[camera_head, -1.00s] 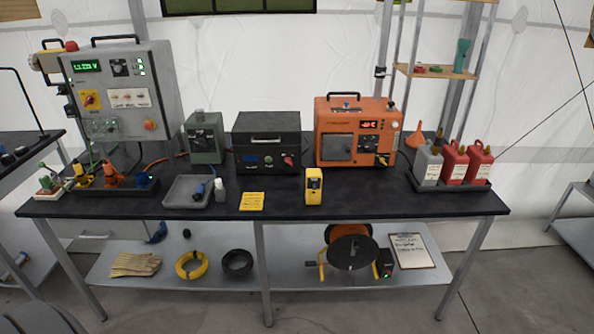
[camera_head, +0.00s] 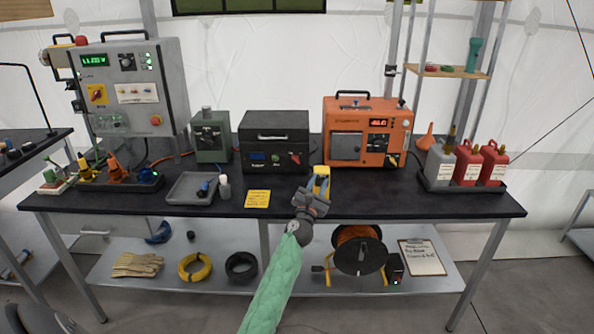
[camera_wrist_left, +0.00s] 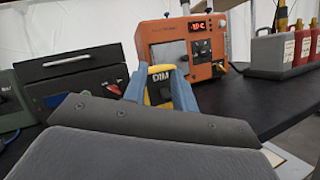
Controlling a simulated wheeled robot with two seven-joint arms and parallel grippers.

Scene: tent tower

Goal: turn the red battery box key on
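The battery box (camera_head: 274,142) is a dark box with a top handle, standing mid-table. Its red key (camera_head: 295,158) is on the right of the front face; it also shows in the left wrist view (camera_wrist_left: 115,90), just left of the fingers. The key looks tilted, but its exact setting is too small to read. My left gripper (camera_head: 320,186) is in front of and below the key, apart from it. Its blue fingers (camera_wrist_left: 160,82) are spread, with a yellow meter (camera_wrist_left: 160,90) showing between them; I cannot tell whether they touch it. My right gripper is out of view.
An orange unit (camera_head: 366,135) stands right of the box and a green unit (camera_head: 210,138) left. Red and grey jugs (camera_head: 468,163) stand at right.

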